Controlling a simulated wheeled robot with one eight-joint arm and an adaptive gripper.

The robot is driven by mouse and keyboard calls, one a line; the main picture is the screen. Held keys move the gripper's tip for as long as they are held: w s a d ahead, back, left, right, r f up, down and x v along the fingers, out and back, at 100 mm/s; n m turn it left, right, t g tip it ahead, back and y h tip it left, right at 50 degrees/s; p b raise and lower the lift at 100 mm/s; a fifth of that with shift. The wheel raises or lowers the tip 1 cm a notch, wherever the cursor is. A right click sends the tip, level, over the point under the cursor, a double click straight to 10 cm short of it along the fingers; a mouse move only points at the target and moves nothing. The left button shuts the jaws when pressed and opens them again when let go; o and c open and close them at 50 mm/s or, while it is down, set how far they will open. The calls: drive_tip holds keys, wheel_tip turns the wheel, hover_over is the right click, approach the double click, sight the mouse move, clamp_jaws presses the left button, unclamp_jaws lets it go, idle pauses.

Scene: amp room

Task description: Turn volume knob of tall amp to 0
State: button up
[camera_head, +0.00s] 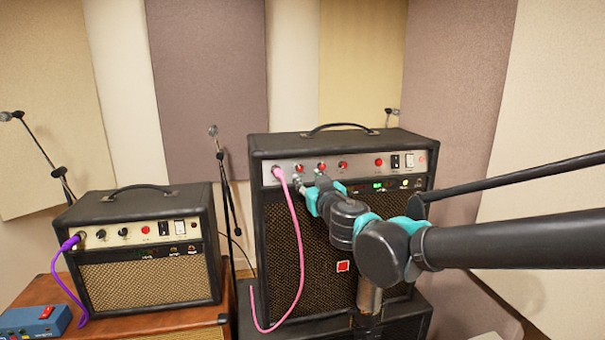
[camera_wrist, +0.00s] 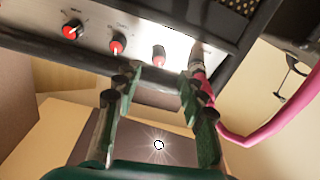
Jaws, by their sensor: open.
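The tall amp (camera_head: 310,240) is a black cabinet with a silver control panel (camera_head: 360,164) along its upper front. The panel carries several red-capped knobs and a pink cable plugged in at its left end. My gripper (camera_head: 301,183) is at the panel's left part, beside the cable plug. In the wrist view, my gripper (camera_wrist: 161,76) is open, its fingertips on either side of a small red-capped knob (camera_wrist: 159,55). Whether they touch it cannot be told. Two more knobs (camera_wrist: 118,43) (camera_wrist: 72,30) lie to the left. The labels are too blurred to read.
The pink cable (camera_head: 299,240) hangs down the amp front; its plug (camera_wrist: 197,62) is close to my right finger in the wrist view. A smaller amp (camera_head: 145,250) with a purple cable (camera_head: 62,275) stands left. A microphone stand (camera_head: 224,180) is between the amps.

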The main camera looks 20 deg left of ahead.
sight(300, 170)
drive_tip(key=shift+x, duration=2.95)
drive_tip(key=shift+c, duration=0.3)
clamp_jaws()
